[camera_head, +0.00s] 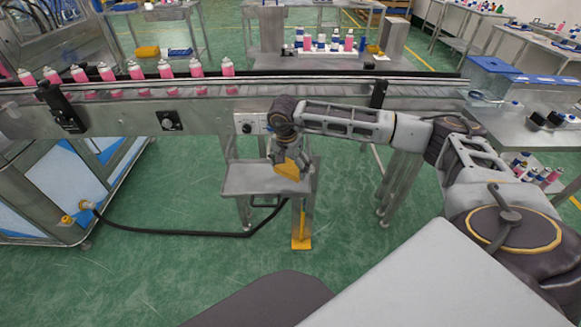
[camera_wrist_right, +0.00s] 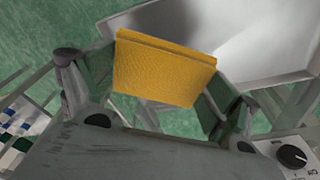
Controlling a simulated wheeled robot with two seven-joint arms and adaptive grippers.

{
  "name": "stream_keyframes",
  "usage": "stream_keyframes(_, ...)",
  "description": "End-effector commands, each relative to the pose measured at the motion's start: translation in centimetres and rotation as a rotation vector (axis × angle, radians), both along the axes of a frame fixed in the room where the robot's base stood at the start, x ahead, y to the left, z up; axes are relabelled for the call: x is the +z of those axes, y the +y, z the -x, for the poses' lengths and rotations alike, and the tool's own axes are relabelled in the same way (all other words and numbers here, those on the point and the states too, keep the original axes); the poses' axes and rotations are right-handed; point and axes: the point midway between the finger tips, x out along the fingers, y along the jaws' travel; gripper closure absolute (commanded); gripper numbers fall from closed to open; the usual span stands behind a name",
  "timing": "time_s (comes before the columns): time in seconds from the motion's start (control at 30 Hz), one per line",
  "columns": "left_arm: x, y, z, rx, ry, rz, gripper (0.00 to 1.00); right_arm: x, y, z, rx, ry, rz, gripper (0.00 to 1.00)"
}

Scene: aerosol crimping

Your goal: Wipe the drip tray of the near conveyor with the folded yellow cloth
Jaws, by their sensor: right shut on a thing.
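The folded yellow cloth (camera_head: 287,168) is in my right gripper (camera_head: 285,152), which is shut on it. In the right wrist view the cloth (camera_wrist_right: 164,68) sits between the two fingers of my right gripper (camera_wrist_right: 155,85), with its folded edge showing. The grey metal drip tray (camera_head: 240,180) stands on legs in front of the near conveyor (camera_head: 200,115). The cloth is over the right part of the tray in the head view; I cannot tell whether it touches. The tray (camera_wrist_right: 270,45) also shows beyond the cloth in the wrist view. My left gripper is not in view.
Several pink cans (camera_head: 196,68) stand on the conveyor at left. A control box with a knob (camera_head: 250,123) is on the conveyor's front, close to my right gripper. A yellow pedal (camera_head: 301,242) and a black hose (camera_head: 200,233) are by the tray's legs. Green floor lies open in front.

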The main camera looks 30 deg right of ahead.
Motion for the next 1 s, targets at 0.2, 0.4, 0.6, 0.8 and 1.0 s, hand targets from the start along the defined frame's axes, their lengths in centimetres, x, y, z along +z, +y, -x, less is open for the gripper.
stream_keyframes(0.2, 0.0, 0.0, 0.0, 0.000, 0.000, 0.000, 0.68, 0.1, 0.0, 0.0, 0.000, 0.000, 0.000, 0.30)
stream_keyframes(0.4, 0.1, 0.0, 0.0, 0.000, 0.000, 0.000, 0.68, 0.2, 0.0, 0.0, 0.000, 0.000, 0.000, 0.30)
stream_keyframes(0.6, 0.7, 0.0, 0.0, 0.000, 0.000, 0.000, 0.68, 1.2, 0.0, 0.0, 0.000, 0.000, 0.000, 0.30)
stream_keyframes(0.8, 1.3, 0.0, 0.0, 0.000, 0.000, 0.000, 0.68, 2.4, 0.0, 0.0, -0.001, 0.000, 0.000, 0.30)
stream_keyframes(1.0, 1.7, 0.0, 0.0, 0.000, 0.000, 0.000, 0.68, 3.1, 0.0, 0.0, 0.000, 0.000, -0.001, 0.30)
